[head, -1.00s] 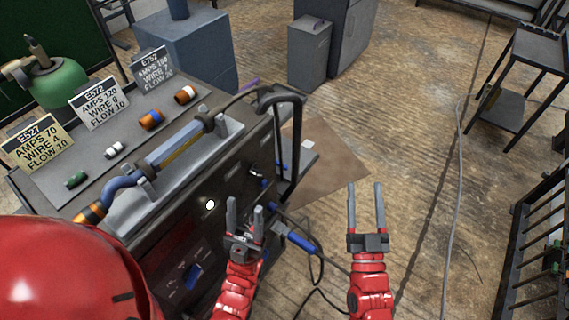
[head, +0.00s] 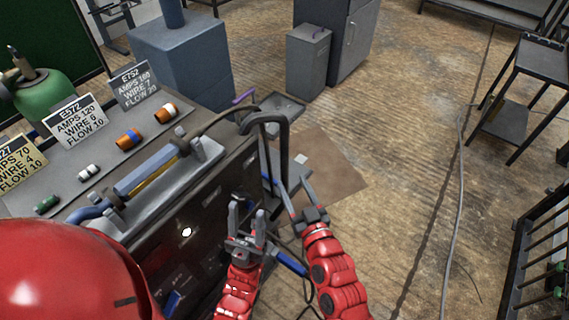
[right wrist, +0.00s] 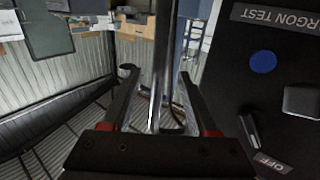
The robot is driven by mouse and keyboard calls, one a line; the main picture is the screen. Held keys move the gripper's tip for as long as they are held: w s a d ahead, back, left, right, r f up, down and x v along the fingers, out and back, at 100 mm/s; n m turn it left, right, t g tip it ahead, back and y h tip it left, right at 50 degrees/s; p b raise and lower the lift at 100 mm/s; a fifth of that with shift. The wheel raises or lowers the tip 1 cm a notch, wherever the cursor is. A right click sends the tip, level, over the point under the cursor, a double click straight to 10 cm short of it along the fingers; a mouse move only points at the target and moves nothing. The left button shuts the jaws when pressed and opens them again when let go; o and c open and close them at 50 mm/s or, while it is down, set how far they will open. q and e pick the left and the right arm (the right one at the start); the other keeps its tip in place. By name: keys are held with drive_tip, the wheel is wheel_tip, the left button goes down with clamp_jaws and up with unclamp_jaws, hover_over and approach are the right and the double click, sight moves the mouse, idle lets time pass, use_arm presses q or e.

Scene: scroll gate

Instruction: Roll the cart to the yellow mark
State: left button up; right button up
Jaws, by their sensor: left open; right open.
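The cart (head: 185,245) is a dark welding machine cart at the left in the head view. Its black bent handle (head: 284,155) rises at its right end. My right gripper (head: 292,178) is open beside the handle's upright bar. In the right wrist view, an upright grey bar (right wrist: 158,60) shows between the two open fingers, which are apart from it as far as I can tell. My left gripper (head: 247,210) is open in front of the cart's control face and holds nothing. I see no yellow mark on the floor in these views.
A brown floor patch (head: 335,172) lies to the right of the cart. A grey cabinet (head: 308,60) stands behind, and a dark metal stand (head: 525,90) is at the right.

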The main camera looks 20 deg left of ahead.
sight(286, 170)
drive_tip(key=x, duration=0.7)
drive_tip(key=shift+w+a+p, duration=0.1)
drive_tip(key=shift+w+p, duration=0.05)
drive_tip(key=shift+p, duration=0.2)
clamp_jaws()
idle(1.0)
